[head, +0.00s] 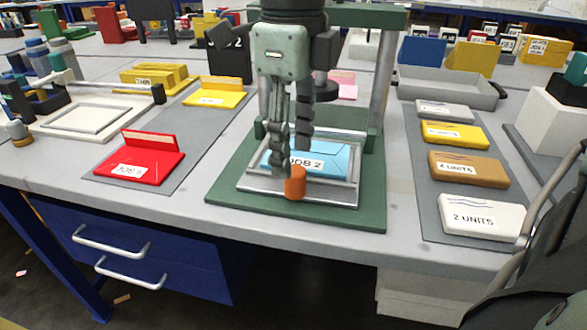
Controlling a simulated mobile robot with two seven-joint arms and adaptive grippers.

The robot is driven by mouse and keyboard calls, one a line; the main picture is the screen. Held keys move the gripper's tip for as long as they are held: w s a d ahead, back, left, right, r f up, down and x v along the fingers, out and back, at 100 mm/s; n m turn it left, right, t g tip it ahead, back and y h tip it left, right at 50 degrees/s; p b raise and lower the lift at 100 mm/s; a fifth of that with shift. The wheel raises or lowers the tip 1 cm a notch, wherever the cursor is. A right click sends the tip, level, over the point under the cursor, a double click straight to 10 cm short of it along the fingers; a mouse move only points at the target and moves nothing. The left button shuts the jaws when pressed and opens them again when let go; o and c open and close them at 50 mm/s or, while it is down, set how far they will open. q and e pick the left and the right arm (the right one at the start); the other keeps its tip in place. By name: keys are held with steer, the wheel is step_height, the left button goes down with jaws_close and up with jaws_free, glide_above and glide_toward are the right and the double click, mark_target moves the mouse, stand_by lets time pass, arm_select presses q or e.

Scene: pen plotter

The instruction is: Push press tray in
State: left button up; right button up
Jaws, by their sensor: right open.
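The press has a green base (225,192) and grey side posts, standing at the table's front middle. Its press tray (335,198) is a metal-framed tray lying flat on the base, with an orange knob (295,183) at its front edge. A light blue card (338,158) marked JOB 2 lies in the tray. My right gripper (290,160) points down over the tray, fingers slightly apart, just behind and above the knob. I cannot tell whether it touches the knob. It hides part of the card and the press behind. My left gripper is not in view.
On the left, a grey mat (180,120) holds a red block (140,166) and yellow blocks, near a white framed device (88,118). On the right, several UNITS blocks lie on another mat (428,210), with an empty grey tray (448,90) behind. The table's front edge is close to the press.

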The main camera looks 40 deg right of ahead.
mark_target(293, 169)
steer(key=shift+f, duration=2.4)
steer(key=shift+c, duration=0.4)
jaws_close()
